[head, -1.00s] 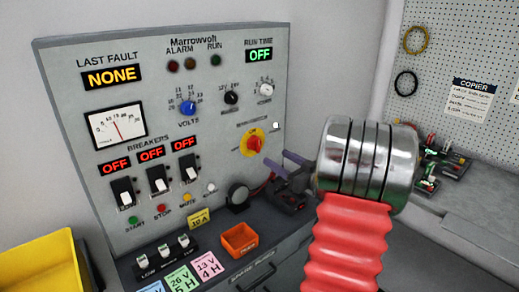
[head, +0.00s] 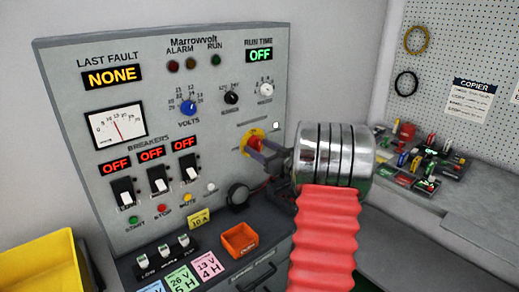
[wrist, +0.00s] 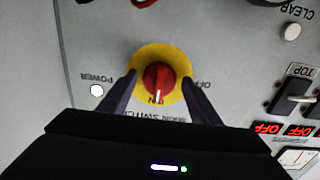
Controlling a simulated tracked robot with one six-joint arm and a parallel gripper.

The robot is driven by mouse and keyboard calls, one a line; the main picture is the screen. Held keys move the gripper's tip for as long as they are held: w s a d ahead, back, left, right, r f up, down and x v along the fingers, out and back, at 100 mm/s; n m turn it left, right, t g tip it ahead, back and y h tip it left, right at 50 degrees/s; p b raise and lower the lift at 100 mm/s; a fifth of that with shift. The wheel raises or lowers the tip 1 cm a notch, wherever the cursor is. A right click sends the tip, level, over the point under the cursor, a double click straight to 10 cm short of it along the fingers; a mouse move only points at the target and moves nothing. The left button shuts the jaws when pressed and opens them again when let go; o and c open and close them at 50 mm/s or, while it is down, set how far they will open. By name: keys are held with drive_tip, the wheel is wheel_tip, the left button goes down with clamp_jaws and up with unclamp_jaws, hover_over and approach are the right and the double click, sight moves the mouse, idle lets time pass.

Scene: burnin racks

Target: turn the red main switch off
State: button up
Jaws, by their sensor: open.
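The red main switch (head: 255,142) is a knob on a yellow disc on the grey panel's right side, partly hidden by my gripper in the head view. In the wrist view, the red knob (wrist: 158,80) sits between my fingertips, and its white mark points down in the picture toward the ON lettering. The OFF lettering is to its right. My gripper (wrist: 160,77) is open, one finger on each side of the knob. The gripper (head: 264,149) also shows at the switch in the head view. I cannot tell whether the fingers touch the knob.
A white POWER lamp (wrist: 97,90) is beside the disc. Breaker switches (head: 158,183) and a blue volts knob (head: 188,107) are on the panel's left. An orange bin (head: 240,240) stands on the ledge below. A pegboard and cluttered bench (head: 425,165) are at right.

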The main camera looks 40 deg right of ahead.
drive_tip(key=shift+c, duration=0.5)
drive_tip(key=c, duration=0.9)
drive_tip(key=shift+a, duration=0.1)
